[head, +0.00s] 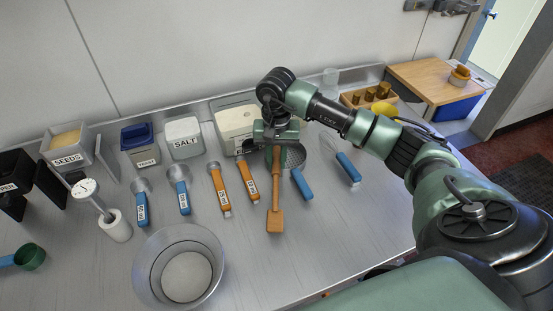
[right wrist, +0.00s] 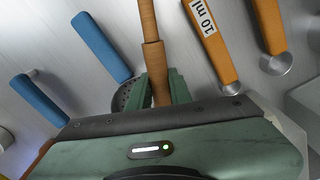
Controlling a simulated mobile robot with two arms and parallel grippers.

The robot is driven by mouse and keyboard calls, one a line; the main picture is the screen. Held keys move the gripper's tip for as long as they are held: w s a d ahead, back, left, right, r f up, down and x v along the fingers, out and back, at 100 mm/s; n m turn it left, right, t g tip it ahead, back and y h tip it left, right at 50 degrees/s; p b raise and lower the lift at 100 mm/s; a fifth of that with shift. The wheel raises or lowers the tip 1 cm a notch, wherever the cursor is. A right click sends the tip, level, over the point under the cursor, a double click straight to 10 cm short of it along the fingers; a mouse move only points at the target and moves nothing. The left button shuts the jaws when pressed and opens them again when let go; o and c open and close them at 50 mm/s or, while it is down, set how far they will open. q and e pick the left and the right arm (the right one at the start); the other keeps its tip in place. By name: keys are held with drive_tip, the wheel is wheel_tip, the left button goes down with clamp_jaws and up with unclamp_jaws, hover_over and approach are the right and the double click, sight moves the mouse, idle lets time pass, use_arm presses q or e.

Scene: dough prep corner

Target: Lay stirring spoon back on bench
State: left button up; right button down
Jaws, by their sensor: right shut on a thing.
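The wooden stirring spoon (head: 275,205) is in my right gripper (head: 276,148), its flat end pointing toward the front of the metal bench (head: 330,235). In the right wrist view the green fingers of the right gripper (right wrist: 160,90) are closed on the spoon's handle (right wrist: 153,58). The spoon is over the bench among the measuring spoons; I cannot tell whether it touches the surface. My left gripper is not in view.
A metal bowl (head: 146,283) with pale contents stands at the front left. Salt (head: 184,140) and seeds (head: 67,148) containers line the back. The bench's front right is clear.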

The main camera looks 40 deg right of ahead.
drive_tip(key=c, duration=1.3)
unclamp_jaws()
drive_tip(key=shift+r+p, duration=0.35)
drive_tip(key=shift+r, duration=0.05)
wheel_tip(320, 180, up, 12)
drive_tip(key=b, duration=0.3)
drive_tip(key=shift+f, duration=0.2)
